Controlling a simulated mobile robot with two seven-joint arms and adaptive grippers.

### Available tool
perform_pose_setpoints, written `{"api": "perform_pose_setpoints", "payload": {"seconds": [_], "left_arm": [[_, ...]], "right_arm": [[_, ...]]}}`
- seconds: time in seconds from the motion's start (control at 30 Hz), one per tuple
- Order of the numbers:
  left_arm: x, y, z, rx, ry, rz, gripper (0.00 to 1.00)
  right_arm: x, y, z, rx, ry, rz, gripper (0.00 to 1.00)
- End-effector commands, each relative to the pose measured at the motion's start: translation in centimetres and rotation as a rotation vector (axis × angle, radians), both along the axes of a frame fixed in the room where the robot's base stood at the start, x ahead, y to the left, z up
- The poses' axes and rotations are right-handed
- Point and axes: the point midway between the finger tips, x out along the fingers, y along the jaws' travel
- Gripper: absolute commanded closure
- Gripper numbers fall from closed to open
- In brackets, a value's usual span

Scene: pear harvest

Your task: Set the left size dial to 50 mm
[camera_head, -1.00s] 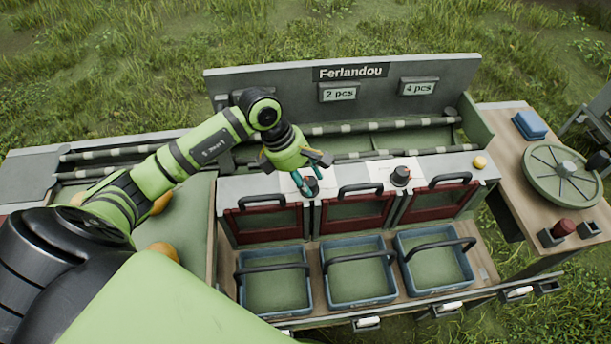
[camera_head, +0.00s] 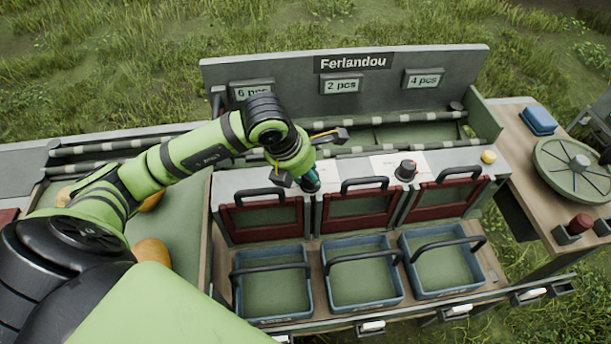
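My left gripper (camera_head: 313,181) points down at the top ledge of the sorting stand, between the left and middle red-framed gates. Its teal fingertips are at the spot of the left size dial, which the gripper hides almost wholly. I cannot tell whether the fingers touch the dial or how far apart they are, and the dial's setting cannot be read. My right gripper is not in view.
Three blue crates (camera_head: 361,307) with raised handles stand below the gates. Count displays read 6, 2 and 4 pcs on the back panel (camera_head: 300,97). A yellow button (camera_head: 488,157) sits at the ledge's right end. A round green disc (camera_head: 577,172) lies on the right table.

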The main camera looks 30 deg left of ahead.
Motion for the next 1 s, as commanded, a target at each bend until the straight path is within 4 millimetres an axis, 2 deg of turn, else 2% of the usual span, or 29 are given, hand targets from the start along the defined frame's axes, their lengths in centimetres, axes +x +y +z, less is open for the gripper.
{"api": "perform_pose_setpoints", "payload": {"seconds": [0.03,0.4,1.0], "left_arm": [[-0.1,-0.7,-0.3,-0.015,-0.003,0.024,0.93],[0.0,-0.7,0.0,-0.016,-0.001,0.209,0.93],[0.1,-0.5,0.1,-0.014,-0.004,0.252,0.93]], "right_arm": [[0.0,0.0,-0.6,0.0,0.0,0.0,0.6],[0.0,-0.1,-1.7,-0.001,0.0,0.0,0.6],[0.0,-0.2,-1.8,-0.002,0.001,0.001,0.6]]}}
